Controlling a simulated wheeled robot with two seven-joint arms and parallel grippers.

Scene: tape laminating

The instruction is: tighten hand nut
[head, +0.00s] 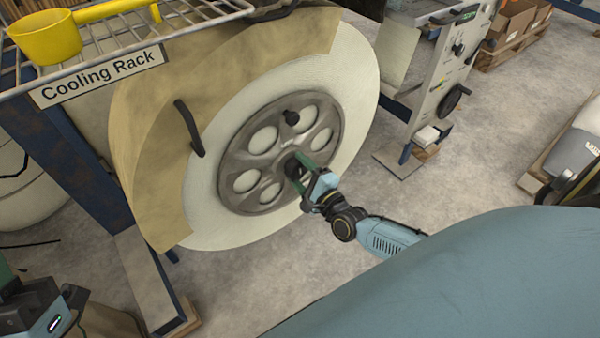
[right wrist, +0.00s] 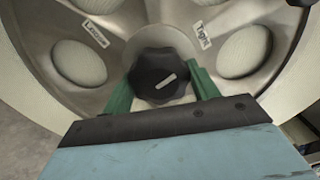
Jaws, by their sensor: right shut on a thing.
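The hand nut (right wrist: 160,76) is a black lobed knob with a pale mark, at the centre of the grey metal hub plate (head: 237,172). In the head view the hand nut (head: 294,169) is partly hidden by my right gripper (head: 300,172). In the right wrist view the green fingers of my right gripper (right wrist: 162,90) are on either side of the nut and shut on it. Labels reading "Loosen" (right wrist: 95,35) and "Tight" (right wrist: 202,34) are on the plate above the nut.
A large roll (head: 345,85) with a tan outer layer stands behind the hub plate. A cooling rack (head: 98,75) with a yellow scoop (head: 45,38) is at the upper left. A grey machine (head: 435,75) stands at the right. Bare floor (head: 480,160) lies between.

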